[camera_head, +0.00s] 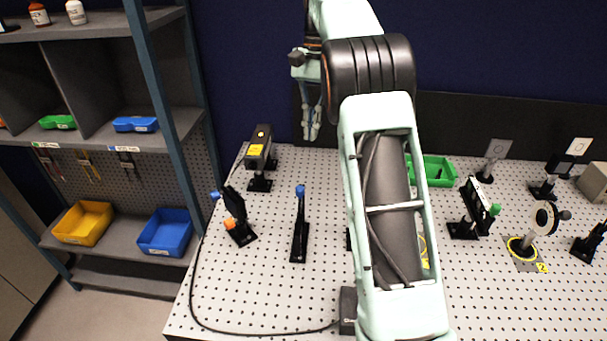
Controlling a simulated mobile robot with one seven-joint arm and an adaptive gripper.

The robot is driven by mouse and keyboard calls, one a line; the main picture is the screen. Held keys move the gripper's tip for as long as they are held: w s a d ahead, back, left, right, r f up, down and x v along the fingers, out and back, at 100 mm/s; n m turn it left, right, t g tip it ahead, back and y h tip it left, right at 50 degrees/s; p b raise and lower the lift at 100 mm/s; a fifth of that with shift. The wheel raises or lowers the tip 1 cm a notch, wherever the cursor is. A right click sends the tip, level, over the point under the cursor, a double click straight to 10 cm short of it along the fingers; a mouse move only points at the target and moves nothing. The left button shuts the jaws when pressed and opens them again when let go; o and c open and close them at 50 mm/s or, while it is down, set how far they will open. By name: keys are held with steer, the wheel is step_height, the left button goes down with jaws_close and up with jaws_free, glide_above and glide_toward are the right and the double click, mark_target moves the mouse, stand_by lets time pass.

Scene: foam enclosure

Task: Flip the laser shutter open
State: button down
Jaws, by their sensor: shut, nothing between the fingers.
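A black laser box (258,147) with a yellow label stands on a post at the back left of the perforated table. In front of it is a tilted black mount (235,213) with a blue knob and an orange part at its foot. To the right, a thin upright black piece with a blue tip (299,222) stands on a long black base. I cannot tell for sure which of these is the shutter. My gripper (312,132) points down near the table's back edge, right of the laser box. It is shut and empty, apart from these parts.
My arm covers the table's middle and hides things behind it. A green tray (437,171) and several optic mounts stand at the right. A black cable (195,290) runs along the left and front to a dark box (348,310). Shelves (110,140) with bins stand at left.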

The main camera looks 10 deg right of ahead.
glide_toward(300, 199)
steer(key=w+d+f, duration=0.2)
steer(key=w+f, duration=0.2)
steer(key=w, duration=0.1)
steer(key=shift+s+a+f, duration=0.15)
steer(key=shift+s+a, duration=0.15)
steer(key=shift+s, duration=0.35)
steer(key=shift+s+a+f, duration=0.15)
steer(key=shift+s+a, duration=0.1)
steer(key=shift+s, duration=0.4)
steer(key=shift+s+a+f, duration=0.15)
steer(key=shift+s+a, duration=0.15)
steer(key=shift+s, duration=0.4)
steer(key=s, duration=0.1)
steer(key=s+a, duration=0.1)
steer(key=s, duration=0.1)
steer(key=s+b, duration=0.1)
steer(key=shift+s+a+f, duration=0.1)
steer(key=shift+s+a, duration=0.2)
steer(key=shift+s, duration=0.1)
